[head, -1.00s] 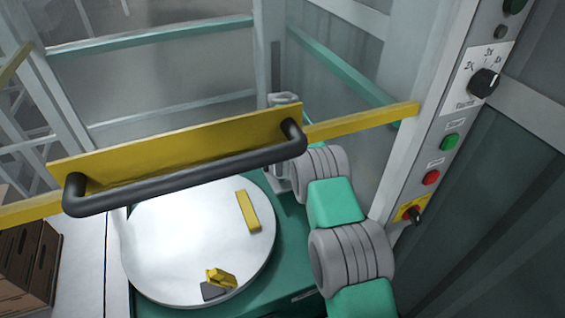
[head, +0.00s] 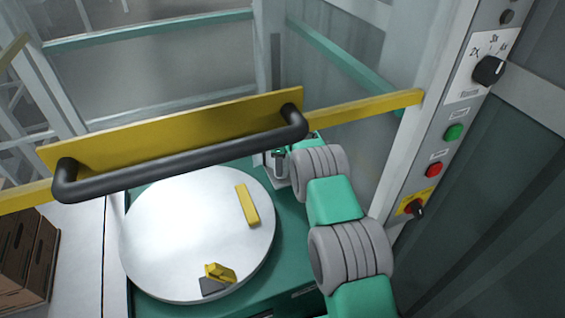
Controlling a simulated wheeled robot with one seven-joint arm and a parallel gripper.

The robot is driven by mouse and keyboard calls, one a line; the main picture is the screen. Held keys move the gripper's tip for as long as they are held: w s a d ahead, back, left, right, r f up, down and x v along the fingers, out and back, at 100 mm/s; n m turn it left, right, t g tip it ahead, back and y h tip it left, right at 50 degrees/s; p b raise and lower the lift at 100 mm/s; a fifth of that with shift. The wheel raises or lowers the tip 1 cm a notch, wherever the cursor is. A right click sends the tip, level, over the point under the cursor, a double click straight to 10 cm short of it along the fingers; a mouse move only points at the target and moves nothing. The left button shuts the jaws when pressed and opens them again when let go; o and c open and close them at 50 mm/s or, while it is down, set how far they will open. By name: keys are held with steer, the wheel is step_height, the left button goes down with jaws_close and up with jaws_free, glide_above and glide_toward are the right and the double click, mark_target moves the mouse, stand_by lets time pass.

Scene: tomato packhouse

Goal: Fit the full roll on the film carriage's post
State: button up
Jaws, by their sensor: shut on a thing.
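My arm reaches up from the lower right and its far end passes behind the yellow board with the black handle. I cannot make out the full roll or the carriage's post.
The yellow board (head: 190,128) with its black handle (head: 180,158) crosses the view. Below it is a round pale turntable (head: 180,235) with small yellow pieces. A control panel (head: 455,130) stands at right. Brown crates (head: 28,255) stand at lower left.

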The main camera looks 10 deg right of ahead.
steer(key=shift+r, duration=0.1)
steer(key=o, duration=1.3)
steer(key=shift+s+r+p, duration=0.1)
steer(key=shift+r+p, duration=2.15)
steer(key=shift+r, duration=1.75)
